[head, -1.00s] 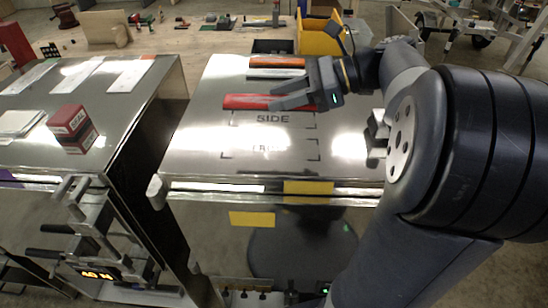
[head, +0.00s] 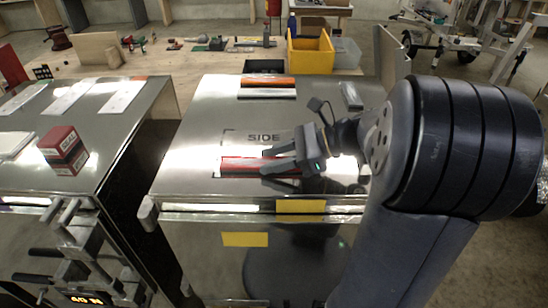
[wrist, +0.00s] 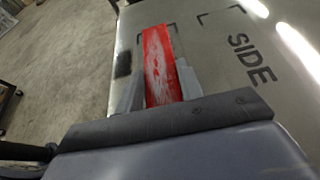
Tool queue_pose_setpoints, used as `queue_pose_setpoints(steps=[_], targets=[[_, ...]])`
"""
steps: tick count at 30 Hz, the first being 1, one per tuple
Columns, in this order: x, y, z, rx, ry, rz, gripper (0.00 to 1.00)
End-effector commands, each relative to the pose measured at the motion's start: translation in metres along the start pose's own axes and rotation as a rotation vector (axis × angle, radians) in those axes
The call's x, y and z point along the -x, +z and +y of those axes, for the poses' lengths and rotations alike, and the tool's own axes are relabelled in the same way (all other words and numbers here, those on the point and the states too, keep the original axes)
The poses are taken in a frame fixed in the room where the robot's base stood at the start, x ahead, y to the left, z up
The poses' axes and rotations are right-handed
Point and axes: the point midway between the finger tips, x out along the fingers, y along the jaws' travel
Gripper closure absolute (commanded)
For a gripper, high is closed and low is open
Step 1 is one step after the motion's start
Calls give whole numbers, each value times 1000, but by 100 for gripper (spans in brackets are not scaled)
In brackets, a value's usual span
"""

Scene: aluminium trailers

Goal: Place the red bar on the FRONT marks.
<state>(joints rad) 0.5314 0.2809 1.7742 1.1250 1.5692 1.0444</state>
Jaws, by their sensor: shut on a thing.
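The red bar (head: 236,164) is between the fingers of my gripper (head: 278,162), which is shut on it. It lies over the near part of the right trailer's metal top, on the near side of the SIDE marks (head: 264,138). The FRONT lettering is hidden under the bar and gripper. In the wrist view the red bar (wrist: 160,62) runs out between the two fingers of my gripper (wrist: 160,88). A dark corner mark (wrist: 172,27) shows beside its far end. I cannot tell whether the bar touches the top or hangs just above it.
An orange bar (head: 268,82) and a pale bar (head: 267,92) lie at the top's far edge. A grey piece (head: 351,96) is at far right. A red and white box (head: 63,149) stands on the left trailer. A yellow bin (head: 310,53) stands behind.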

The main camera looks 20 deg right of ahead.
Motion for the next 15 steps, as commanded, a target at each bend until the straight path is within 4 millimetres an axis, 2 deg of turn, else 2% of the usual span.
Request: queue_pose_setpoints(steps=[5, 6, 13, 15], targets=[[-1, -2, 0, -1, 0, 0, 87], [-1, -3, 0, 0, 0, 0, 63], [-1, -2, 0, 0, 0, 0, 45], [-1, -2, 0, 0, 0, 0, 42]])
